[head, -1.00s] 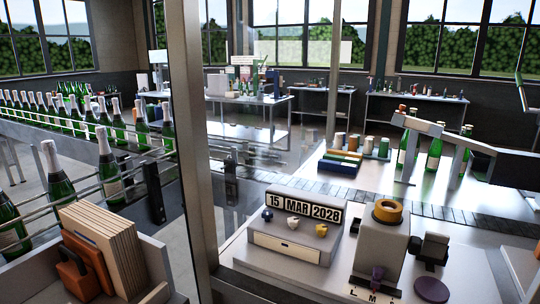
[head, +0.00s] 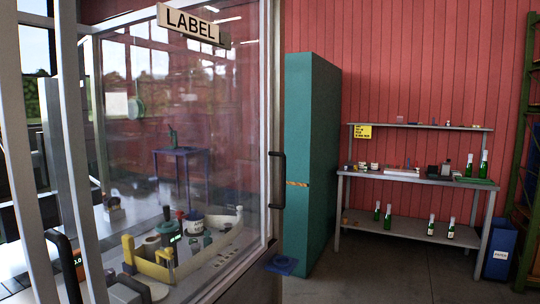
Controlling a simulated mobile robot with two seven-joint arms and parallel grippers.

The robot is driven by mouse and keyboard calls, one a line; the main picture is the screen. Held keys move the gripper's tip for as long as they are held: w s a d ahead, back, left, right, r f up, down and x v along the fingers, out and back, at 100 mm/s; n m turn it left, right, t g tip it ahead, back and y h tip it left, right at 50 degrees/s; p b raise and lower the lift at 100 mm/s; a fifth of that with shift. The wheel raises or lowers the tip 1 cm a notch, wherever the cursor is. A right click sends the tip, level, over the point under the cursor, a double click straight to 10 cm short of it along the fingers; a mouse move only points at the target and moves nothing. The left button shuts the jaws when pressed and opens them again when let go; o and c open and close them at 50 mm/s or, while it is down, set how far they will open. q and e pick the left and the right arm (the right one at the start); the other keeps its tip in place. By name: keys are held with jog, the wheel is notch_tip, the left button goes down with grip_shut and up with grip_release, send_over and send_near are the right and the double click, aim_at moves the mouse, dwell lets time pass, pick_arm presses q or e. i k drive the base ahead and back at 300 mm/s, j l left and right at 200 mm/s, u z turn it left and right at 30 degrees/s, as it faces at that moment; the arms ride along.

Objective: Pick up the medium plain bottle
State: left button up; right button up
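Several green bottles stand on a grey shelf unit at the right of the head view. Two upright bottles, the left one (head: 468,167) and the right one (head: 484,165), are at the right end of its worktop. On its lower shelf stand a pair at the left, one bottle (head: 377,212) beside another (head: 388,218), and a pair at the right, one bottle (head: 431,226) beside another (head: 451,229). The right pair shows pale labels; the others are too small to judge. I cannot tell which is the medium plain bottle. Neither of my grippers is in view.
A glass-walled booth with a LABEL sign (head: 188,23) fills the left, with tools on its bench. A tall teal cabinet (head: 312,160) stands between it and the shelf unit (head: 400,177). A blue bin (head: 499,250) is at the right. The floor before the shelf is clear.

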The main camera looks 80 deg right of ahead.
aim_at(484, 167)
jog(key=z, duration=4.1)
jog(key=i+z, duration=0.15)
jog(key=i, duration=4.75)
